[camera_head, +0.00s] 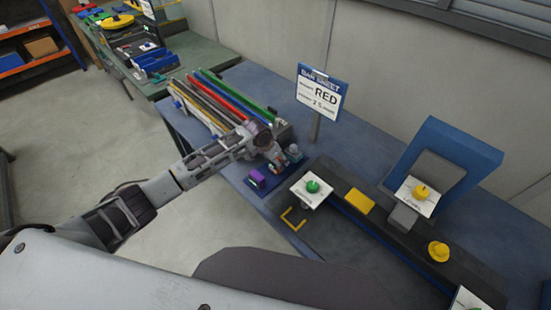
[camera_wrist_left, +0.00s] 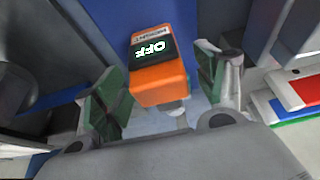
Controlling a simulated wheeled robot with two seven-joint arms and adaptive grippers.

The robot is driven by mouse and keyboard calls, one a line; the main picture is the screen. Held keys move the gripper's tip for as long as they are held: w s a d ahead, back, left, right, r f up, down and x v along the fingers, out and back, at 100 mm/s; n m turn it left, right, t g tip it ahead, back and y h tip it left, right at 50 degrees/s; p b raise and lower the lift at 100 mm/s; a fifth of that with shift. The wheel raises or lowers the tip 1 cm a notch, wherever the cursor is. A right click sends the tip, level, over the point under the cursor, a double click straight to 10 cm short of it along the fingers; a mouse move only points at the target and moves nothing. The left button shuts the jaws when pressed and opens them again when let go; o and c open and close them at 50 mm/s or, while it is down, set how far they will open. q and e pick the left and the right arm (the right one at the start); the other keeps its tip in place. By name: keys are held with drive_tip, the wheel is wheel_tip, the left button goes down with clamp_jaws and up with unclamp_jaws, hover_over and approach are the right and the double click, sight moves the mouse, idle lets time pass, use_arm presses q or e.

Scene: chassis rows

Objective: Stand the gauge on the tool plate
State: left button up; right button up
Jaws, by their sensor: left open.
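The gauge (camera_wrist_left: 160,82) is an orange block with a dark screen reading OFF, seen in the left wrist view. My left gripper (camera_wrist_left: 160,98) is open, with one green-padded finger on each side of the gauge. A gap shows beside the left finger; contact at the right finger is hard to judge. A purple item (camera_head: 258,180) is on this plate, beside the gripper. My right gripper is out of view.
Coloured bars (camera_head: 225,96) lie in a rack behind my left wrist. A sign reading RED (camera_head: 320,92) stands behind the plate. To the right is a dark fixture with a green button (camera_head: 312,187) and yellow knobs (camera_head: 438,251).

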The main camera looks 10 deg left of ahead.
use_arm(q)
drive_tip(key=shift+r, duration=0.15)
drive_tip(key=v, duration=1.1)
drive_tip(key=shift+s+a+r, duration=0.2)
drive_tip(key=shift+s+r, duration=0.05)
drive_tip(key=shift+r, duration=0.05)
idle(0.5)
